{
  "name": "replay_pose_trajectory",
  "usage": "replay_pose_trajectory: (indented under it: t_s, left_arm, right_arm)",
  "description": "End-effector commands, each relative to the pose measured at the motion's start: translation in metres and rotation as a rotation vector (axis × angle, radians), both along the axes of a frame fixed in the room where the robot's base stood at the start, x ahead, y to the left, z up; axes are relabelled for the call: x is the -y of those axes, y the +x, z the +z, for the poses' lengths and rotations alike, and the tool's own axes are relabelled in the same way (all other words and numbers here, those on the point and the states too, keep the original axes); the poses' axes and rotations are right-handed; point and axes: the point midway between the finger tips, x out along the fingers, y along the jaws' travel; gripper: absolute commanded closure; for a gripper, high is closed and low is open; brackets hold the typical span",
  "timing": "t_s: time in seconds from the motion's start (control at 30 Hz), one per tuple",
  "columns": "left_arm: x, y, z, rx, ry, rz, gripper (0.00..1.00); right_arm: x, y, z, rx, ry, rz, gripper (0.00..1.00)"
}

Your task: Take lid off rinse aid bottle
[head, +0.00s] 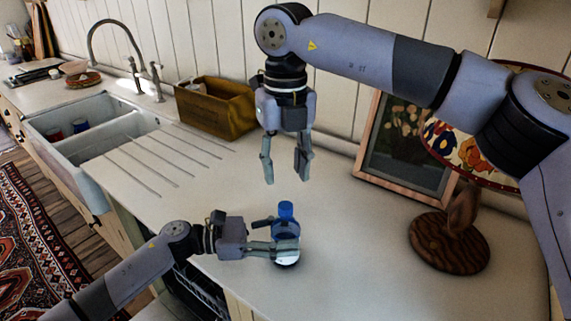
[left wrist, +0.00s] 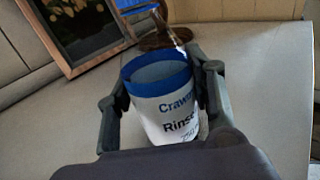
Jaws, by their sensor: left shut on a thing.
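The rinse aid bottle (head: 287,258) stands upright on the white counter, white below and blue above. Its blue lid (head: 286,210) is at the top. My left gripper (head: 280,245) is shut around the bottle's body from the left. In the left wrist view, the bottle (left wrist: 165,105) sits between both fingers, with its label facing me and a blue band at its upper rim. A blue piece at that view's top edge is cut off. My right gripper (head: 285,165) is open and empty, pointing down, above the lid and apart from it.
A wooden box (head: 217,108) stands behind left, near the sink (head: 95,135). A framed picture (head: 408,150) leans on the wall behind right. A round dark wooden stand (head: 449,243) is to the right. The counter around the bottle is clear.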

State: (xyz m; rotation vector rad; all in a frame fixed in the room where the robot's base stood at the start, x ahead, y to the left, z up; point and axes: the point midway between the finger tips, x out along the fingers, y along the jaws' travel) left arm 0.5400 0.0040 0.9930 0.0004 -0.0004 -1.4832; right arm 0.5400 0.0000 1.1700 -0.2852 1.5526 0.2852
Motion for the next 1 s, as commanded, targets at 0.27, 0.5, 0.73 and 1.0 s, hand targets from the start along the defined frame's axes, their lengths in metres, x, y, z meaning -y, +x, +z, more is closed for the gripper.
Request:
replay_pose_trajectory:
  t_s: [0.27,0.5,0.73,1.0]
  left_arm:
    - [-0.0002,0.0002,-0.0002,0.000,0.001,0.001,1.00]
    - [-0.0002,0.0002,-0.0002,0.000,0.000,0.001,1.00]
    - [-0.0002,0.0002,-0.0002,0.000,0.000,0.001,1.00]
    - [-0.0002,0.0002,-0.0002,0.000,0.000,0.001,1.00]
  right_arm:
    - [-0.0001,0.0000,-0.0001,0.000,0.000,-0.572,0.60]
    - [-0.0001,0.0001,-0.0001,0.000,-0.001,-1.072,0.60]
    - [-0.0001,0.0001,-0.0001,0.000,-0.001,-1.500,0.60]
    - [0.0000,0.0001,-0.0006,0.000,-0.001,-1.755,0.60]
